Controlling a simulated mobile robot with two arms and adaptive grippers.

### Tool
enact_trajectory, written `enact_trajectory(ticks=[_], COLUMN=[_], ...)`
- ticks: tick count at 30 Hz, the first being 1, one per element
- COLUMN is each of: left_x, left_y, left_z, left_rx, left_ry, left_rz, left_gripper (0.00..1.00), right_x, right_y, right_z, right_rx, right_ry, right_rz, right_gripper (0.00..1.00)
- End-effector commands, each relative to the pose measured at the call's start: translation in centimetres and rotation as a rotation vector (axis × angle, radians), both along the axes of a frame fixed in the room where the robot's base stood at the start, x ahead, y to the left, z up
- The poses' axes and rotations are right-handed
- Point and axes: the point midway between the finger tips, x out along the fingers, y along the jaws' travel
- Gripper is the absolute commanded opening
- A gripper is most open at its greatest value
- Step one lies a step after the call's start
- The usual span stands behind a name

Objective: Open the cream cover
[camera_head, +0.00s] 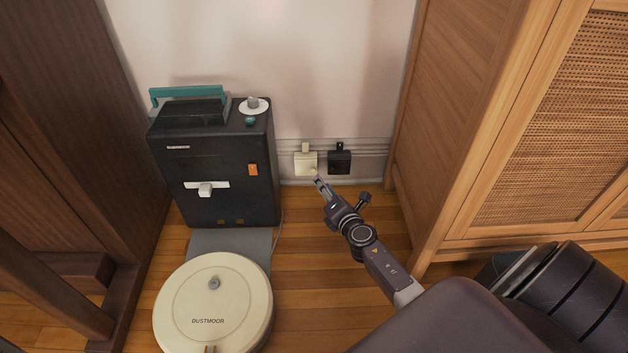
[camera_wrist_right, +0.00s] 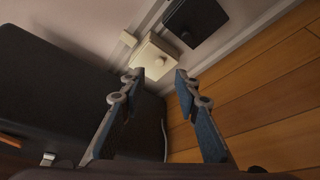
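The cream cover (camera_head: 305,163) is a small square plate low on the wall, with a small tab above it. It looks closed. It also shows in the right wrist view (camera_wrist_right: 154,57), with a small knob near its lower edge. My right gripper (camera_head: 319,182) is just below and in front of the cover. In the right wrist view my right gripper (camera_wrist_right: 158,75) has its two fingers apart with nothing between them, and the cover is beyond the tips. I cannot tell whether a fingertip touches it. My left gripper is in neither view.
A similar black cover (camera_head: 339,162) is just right of the cream one. A dark docking station (camera_head: 220,165) stands to the left, with a cream robot vacuum (camera_head: 213,305) before it. A wooden cabinet (camera_head: 465,110) closes off the right. Some wooden floor (camera_head: 300,270) is clear between.

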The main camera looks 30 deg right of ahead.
Motion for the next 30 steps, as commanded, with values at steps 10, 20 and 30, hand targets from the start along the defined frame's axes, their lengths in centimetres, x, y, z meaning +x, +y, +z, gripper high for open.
enact_trajectory(ticks=[10,20,30], left_x=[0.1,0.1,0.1], left_y=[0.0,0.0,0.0], left_z=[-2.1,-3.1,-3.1], left_rx=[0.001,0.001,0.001], left_ry=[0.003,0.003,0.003], left_rz=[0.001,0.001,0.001], left_gripper=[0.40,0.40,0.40], right_x=[4.7,6.9,6.9], right_y=[-1.1,-1.6,-1.6], right_z=[-1.3,-1.6,-1.6], right_rx=[0.002,0.003,0.003], right_ry=[-0.001,0.001,0.001], right_rz=[-0.001,0.000,0.000], right_gripper=[0.30,0.30,0.20])
